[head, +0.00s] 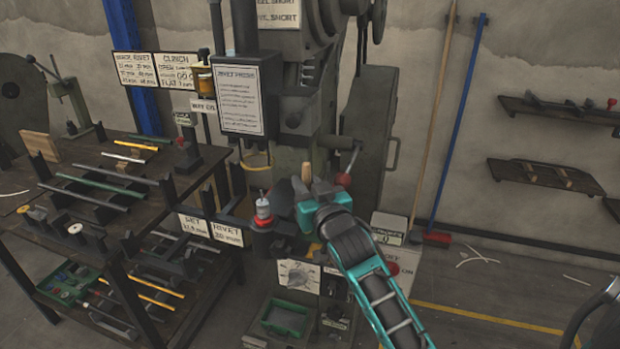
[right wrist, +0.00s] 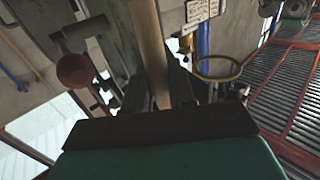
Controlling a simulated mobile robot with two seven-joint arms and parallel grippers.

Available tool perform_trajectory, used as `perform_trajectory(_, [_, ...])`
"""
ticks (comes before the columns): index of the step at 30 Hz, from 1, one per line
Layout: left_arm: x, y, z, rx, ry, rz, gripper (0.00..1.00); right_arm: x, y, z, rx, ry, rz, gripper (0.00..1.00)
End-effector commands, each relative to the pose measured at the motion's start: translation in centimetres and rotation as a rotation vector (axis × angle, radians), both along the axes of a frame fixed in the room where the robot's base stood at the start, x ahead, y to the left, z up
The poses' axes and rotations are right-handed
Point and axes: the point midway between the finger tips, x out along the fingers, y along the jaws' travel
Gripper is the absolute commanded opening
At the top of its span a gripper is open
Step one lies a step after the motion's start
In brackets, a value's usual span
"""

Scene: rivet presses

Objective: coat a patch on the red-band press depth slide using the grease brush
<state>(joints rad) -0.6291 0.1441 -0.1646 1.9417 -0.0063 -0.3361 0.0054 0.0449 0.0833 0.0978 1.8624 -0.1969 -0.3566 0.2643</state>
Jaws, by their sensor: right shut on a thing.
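A grey-green rivet press (head: 298,130) stands in the middle of the head view. I cannot make out a red band or the depth slide on it. My right gripper (head: 311,188) is in front of the press, below its head, shut on a wooden handle (head: 306,172). The handle also shows in the right wrist view (right wrist: 150,50), standing between the two dark fingers. It looks like the grease brush's handle; its bristles are hidden. My left gripper is not in view.
A red knob (head: 343,180) on a lever is close to my right gripper; it also shows in the right wrist view (right wrist: 75,70). A red-and-white container (head: 263,208) stands left of the gripper. A dark workbench (head: 85,208) with rods and tools is at the left.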

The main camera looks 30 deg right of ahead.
Motion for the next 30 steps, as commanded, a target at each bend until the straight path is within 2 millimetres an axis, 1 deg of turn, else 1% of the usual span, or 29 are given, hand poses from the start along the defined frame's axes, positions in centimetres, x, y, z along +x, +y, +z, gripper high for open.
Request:
perform_trajectory(1, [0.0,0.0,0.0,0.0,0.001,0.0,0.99,0.3,0.0,0.6,-0.002,-0.004,0.0,0.0])
perform_trajectory(3, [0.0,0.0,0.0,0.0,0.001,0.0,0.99,0.7,-0.1,1.3,-0.002,-0.004,-0.001,0.0])
perform_trajectory(9, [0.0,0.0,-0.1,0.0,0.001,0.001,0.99,1.1,-0.1,2.1,0.0,-0.002,-0.001,0.0])
perform_trajectory(25, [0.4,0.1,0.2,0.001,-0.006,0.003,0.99,1.0,0.1,2.0,-0.001,0.0,0.001,0.0])
perform_trajectory(28, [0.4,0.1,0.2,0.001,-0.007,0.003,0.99,0.4,0.7,1.5,-0.004,0.004,0.011,0.0])
perform_trajectory(30, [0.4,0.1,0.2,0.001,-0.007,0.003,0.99,-0.5,1.7,0.9,-0.008,0.006,0.026,0.0])
